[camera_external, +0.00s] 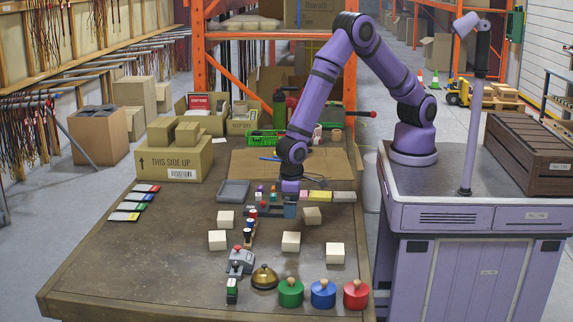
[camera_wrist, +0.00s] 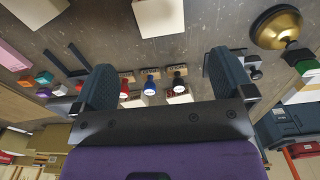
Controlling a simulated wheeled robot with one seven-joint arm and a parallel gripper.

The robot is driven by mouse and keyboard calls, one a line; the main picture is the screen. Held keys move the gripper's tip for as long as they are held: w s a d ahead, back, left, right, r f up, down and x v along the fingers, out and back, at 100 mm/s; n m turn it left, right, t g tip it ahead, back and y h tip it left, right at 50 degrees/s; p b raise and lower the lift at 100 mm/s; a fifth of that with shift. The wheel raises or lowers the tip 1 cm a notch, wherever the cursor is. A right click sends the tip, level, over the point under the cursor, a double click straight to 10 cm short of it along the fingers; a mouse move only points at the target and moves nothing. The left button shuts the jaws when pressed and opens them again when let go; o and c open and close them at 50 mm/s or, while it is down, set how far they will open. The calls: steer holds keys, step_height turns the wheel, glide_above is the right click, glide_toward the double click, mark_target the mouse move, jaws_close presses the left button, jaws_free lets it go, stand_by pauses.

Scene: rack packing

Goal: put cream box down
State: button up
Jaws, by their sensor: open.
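Several cream boxes stand on the table: one at the left (camera_external: 226,220), one below it (camera_external: 217,240), one in the middle (camera_external: 291,242), one at the right (camera_external: 335,253), and a darker one (camera_external: 311,216) near my gripper. My gripper (camera_external: 277,210) is open over the table's middle, with no box visible between its fingers. In the wrist view, the open fingers (camera_wrist: 162,86) spread wide. A cream box (camera_wrist: 158,16) shows beyond them at the top, and another (camera_wrist: 36,10) at the upper left. Which box the task means is not clear.
Small red, blue and black-topped items stand in a row near my gripper. A brass bell (camera_external: 264,277) and green (camera_external: 291,292), blue (camera_external: 323,293) and red (camera_external: 356,294) round pieces line the front. A grey tray (camera_external: 233,191) lies left. The table's left front is clear.

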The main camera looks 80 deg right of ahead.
steer(key=s+d+r+t+y, duration=0.1)
steer(key=d+r, duration=1)
steer(key=r, duration=0.3)
steer(key=s+d+r+t, duration=0.1)
steer(key=d+r, duration=1)
steer(key=r, duration=0.4)
steer(key=s+d+r+t, duration=0.1)
steer(key=s+d+r, duration=0.2)
steer(key=s+d, duration=0.2)
steer(key=s+d+r+t, duration=0.1)
steer(key=s+d+r, duration=0.2)
steer(key=s+d, duration=0.3)
steer(key=s+d+r+t+h, duration=0.1)
steer(key=s+d+r, duration=0.2)
steer(key=s+d, duration=0.3)
steer(key=s, duration=0.5)
steer(key=shift+r, duration=0.1)
